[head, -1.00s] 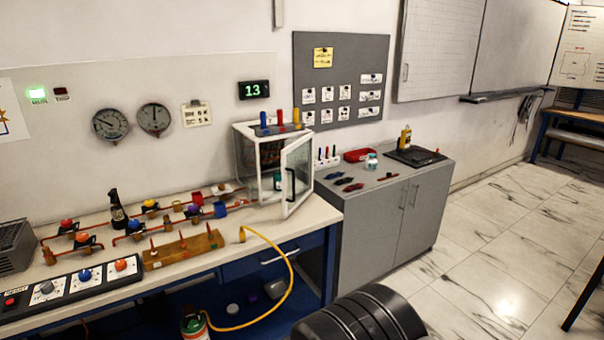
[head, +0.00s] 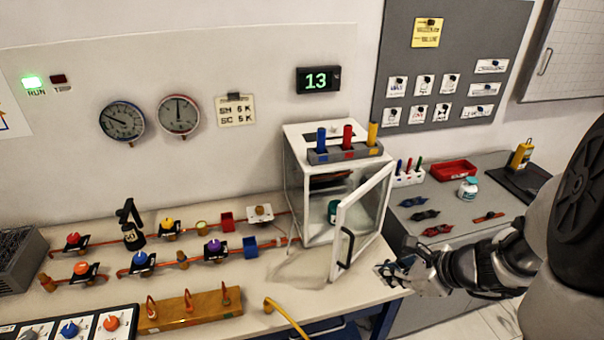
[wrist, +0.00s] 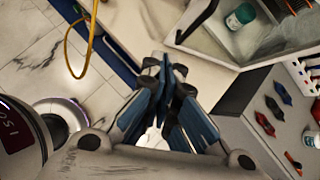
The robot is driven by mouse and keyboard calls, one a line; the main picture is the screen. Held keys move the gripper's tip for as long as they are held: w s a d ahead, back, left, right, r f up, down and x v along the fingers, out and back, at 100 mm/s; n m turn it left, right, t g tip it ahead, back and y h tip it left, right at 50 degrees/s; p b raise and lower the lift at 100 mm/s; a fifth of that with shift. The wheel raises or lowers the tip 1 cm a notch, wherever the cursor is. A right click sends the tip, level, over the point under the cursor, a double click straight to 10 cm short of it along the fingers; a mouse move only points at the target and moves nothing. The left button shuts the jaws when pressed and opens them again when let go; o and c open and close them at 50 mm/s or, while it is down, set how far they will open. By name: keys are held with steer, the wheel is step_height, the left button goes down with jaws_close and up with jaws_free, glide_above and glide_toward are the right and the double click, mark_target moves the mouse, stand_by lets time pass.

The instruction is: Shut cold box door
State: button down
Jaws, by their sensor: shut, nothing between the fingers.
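The cold box (head: 306,178) is a white-framed clear box at the right end of the bench. Its door (head: 364,222), glass in a white frame with a black handle (head: 346,247), stands open towards the front. A teal-capped jar is inside; the jar (wrist: 240,16) also shows in the wrist view. My gripper (head: 388,270) is to the right of the door's lower part, near the bench's front right corner, a little apart from the handle. In the wrist view my gripper (wrist: 165,68) has its fingers together, with nothing between them, over the bench edge.
A grey cabinet (head: 462,213) stands right of the bench with clips, a red tray (head: 453,171) and a small jar (head: 467,188) on top. Pipes with valves and a wooden block (head: 190,312) fill the bench's left. A yellow hose (head: 285,314) hangs over the front edge.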

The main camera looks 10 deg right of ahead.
steer(key=w+f+m+b, duration=0.3)
steer(key=w+f+b, duration=0.1)
steer(key=w+f, duration=0.3)
steer(key=shift+w+a+f+t, duration=0.4)
steer(key=shift+w+a, duration=0.05)
steer(key=shift+w, duration=0.9)
steer(key=shift+w+h, duration=0.1)
steer(key=shift+h, duration=0.2)
